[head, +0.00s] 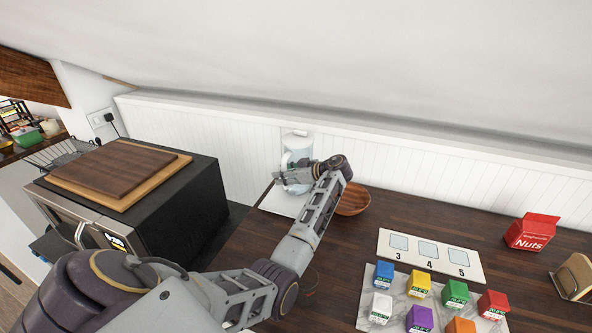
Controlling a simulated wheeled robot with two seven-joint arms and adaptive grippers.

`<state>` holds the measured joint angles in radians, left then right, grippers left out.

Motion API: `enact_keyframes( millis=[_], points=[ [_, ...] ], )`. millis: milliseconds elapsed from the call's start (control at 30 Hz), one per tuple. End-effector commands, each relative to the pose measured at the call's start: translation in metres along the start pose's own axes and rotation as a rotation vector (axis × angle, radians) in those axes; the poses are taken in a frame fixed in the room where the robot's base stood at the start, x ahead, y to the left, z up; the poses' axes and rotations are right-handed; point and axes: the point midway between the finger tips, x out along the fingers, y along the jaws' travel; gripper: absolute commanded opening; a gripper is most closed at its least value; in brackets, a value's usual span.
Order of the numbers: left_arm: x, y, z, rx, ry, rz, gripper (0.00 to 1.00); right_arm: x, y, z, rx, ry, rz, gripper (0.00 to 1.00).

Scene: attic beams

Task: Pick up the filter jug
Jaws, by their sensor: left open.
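The filter jug (298,147) appears to be the white and pale-blue vessel at the far left corner of the dark wooden counter, against the white panelled wall. It stands on or by a white square surface (278,203). My left arm reaches across the counter, and my left gripper (287,176) is open in front of the jug's lower part. The gripper and wrist hide part of the jug. I cannot tell whether the fingers touch it. My right gripper is not in view.
A wooden bowl (355,202) sits just right of my left wrist. Further right are a numbered card (430,256), several coloured small boxes (419,282), a red Nuts carton (533,231) and a holder (574,277). A black cabinet with wooden boards (120,172) stands left.

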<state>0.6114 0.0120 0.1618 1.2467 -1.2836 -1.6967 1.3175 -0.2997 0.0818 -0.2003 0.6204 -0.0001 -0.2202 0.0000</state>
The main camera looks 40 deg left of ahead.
Motion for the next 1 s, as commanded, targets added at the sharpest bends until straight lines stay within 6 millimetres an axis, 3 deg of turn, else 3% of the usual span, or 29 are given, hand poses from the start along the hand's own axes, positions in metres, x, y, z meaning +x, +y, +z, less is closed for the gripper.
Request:
enact_keyframes(
  millis=[400,767,1000],
  points=[
    [0.0001,0.0001,0.0003,0.000,0.000,0.000,0.44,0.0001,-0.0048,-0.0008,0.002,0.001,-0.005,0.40],
    [0.0000,0.0001,0.0002,0.000,0.000,0.001,0.00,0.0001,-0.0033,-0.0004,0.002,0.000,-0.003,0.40],
    [-0.0001,0.0002,0.0002,-0.001,0.000,0.001,0.00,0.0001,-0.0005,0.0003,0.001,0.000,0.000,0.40]
  ],
)
